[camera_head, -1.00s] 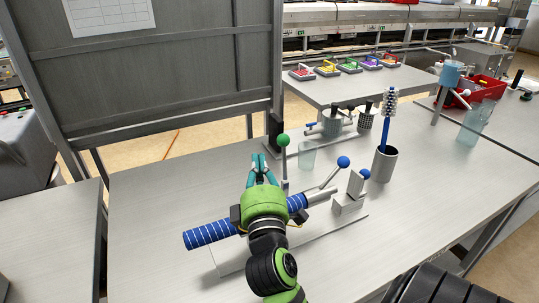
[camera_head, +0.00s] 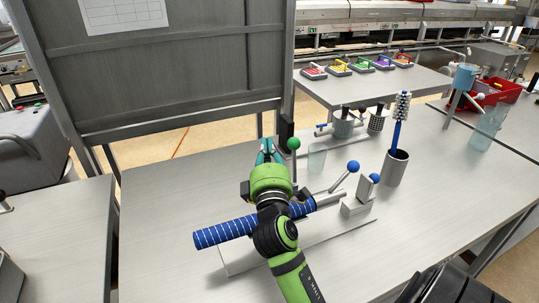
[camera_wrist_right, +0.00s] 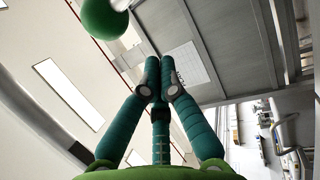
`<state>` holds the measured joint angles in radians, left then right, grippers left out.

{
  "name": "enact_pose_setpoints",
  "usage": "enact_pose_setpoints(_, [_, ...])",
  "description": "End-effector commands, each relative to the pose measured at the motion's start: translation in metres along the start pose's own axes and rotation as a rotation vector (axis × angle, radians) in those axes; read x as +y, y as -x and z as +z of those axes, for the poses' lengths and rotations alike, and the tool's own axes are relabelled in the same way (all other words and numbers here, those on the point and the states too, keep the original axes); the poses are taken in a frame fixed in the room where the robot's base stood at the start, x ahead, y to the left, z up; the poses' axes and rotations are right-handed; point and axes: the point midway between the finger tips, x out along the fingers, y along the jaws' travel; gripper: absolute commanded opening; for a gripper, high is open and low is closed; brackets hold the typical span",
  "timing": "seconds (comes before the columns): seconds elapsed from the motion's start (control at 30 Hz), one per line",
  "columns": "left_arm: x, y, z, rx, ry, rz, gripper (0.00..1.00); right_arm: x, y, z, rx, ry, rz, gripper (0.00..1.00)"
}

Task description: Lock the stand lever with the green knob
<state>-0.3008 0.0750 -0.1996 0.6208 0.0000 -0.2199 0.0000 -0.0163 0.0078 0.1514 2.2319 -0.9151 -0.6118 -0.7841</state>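The green knob (camera_head: 293,143) tops an upright lever, seen partly behind my right arm. My right gripper (camera_head: 268,150) has teal fingers just left of the knob, apart from it in the head view. In the right wrist view the knob (camera_wrist_right: 104,18) is at the upper left, clear of the fingers (camera_wrist_right: 160,75). Their tips look close together with nothing visible between them, but the opening is unclear. A blue striped cylinder (camera_head: 222,232) lies under my right arm, and a grey rod emerges on its right. My left gripper is out of view.
Right of the knob are a clear cup (camera_head: 317,158), a blue-knobbed lever (camera_head: 353,166), a metal block (camera_head: 355,207) beside another blue knob (camera_head: 375,178), and a brush in a grey holder (camera_head: 394,168). A dark panel (camera_head: 160,75) stands behind. The table's left part is clear.

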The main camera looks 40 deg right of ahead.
Motion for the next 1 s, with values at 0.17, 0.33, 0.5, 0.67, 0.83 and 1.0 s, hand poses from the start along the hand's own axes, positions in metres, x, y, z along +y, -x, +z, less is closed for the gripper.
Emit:
enact_pose_setpoints(0.17, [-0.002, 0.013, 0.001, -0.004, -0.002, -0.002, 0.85, 0.003, -0.032, 0.0, -0.001, 0.0, 0.0, 0.0])
enact_pose_setpoints(0.33, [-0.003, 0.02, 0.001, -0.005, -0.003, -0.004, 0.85, 0.001, -0.018, 0.017, -0.001, 0.001, -0.004, 0.0])
enact_pose_setpoints(0.5, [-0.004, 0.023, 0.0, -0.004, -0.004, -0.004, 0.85, 0.0, -0.008, 0.028, 0.0, 0.001, -0.002, 0.0])
enact_pose_setpoints(0.67, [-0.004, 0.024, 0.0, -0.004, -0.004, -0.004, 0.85, 0.0, -0.005, 0.032, -0.001, -0.001, -0.001, 0.0])
enact_pose_setpoints(0.83, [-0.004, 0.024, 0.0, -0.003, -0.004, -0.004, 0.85, -0.001, -0.005, 0.032, -0.001, -0.001, -0.001, 0.0])
enact_pose_setpoints(1.0, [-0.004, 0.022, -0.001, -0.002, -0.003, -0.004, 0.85, -0.001, -0.006, 0.032, -0.001, -0.002, 0.002, 0.0])
